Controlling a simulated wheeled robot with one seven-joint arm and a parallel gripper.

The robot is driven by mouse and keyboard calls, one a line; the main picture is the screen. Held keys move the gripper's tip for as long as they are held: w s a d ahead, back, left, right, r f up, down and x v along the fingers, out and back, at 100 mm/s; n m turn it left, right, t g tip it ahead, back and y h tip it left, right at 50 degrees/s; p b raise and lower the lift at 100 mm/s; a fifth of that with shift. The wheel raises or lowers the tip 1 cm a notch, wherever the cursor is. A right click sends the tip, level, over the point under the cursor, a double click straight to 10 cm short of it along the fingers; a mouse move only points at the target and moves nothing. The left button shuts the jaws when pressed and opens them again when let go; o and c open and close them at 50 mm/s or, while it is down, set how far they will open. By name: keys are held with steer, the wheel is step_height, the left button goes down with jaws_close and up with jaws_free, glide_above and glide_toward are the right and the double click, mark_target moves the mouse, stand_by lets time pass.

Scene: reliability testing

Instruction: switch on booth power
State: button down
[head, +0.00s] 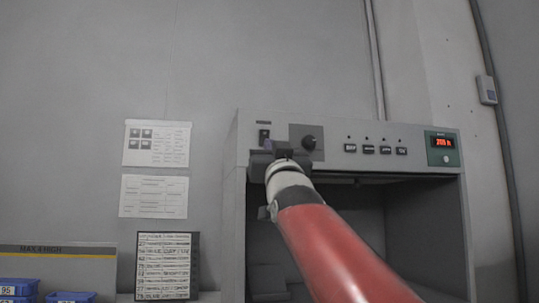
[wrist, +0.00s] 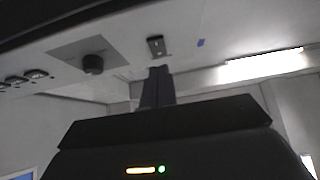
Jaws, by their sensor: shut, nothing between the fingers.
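The booth (head: 456,215) is a grey cabinet with a control strip along its top front. A small dark power switch (head: 264,135) sits at the left end of that strip; it also shows in the wrist view (wrist: 156,46). My gripper (head: 268,147) is raised in front of the strip, just below the switch. In the wrist view its two dark fingers (wrist: 158,72) are together and empty, with their tips close to the switch. A small gap shows in the picture, but I cannot tell whether they touch. The switch's position is too small to read.
A black knob (head: 308,142) on a grey plate is right of the switch. Several push buttons (head: 368,149) and a lit red display (head: 441,142) follow further right. Papers (head: 156,143) hang on the wall at left. Blue bins (head: 70,297) stand at lower left.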

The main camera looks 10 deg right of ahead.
steer(key=s+f+b, duration=0.3)
steer(key=s+f, duration=0.3)
steer(key=f, duration=0.1)
steer(key=shift+f, duration=0.4)
step_height(320, 180, down, 24)
steer(key=s+g+p, duration=0.3)
steer(key=g, duration=0.7)
steer(key=s+f+g+p, duration=0.1)
steer(key=s+f+g, duration=0.4)
steer(key=s+f, duration=0.4)
steer(key=s+f+g+p, duration=0.1)
steer(key=s+f+g, duration=0.4)
steer(key=s+f, duration=0.4)
step_height(320, 180, down, 7)
steer(key=shift+s+f+p, duration=0.2)
steer(key=shift+s+p, duration=0.05)
steer(key=shift+p, duration=0.1)
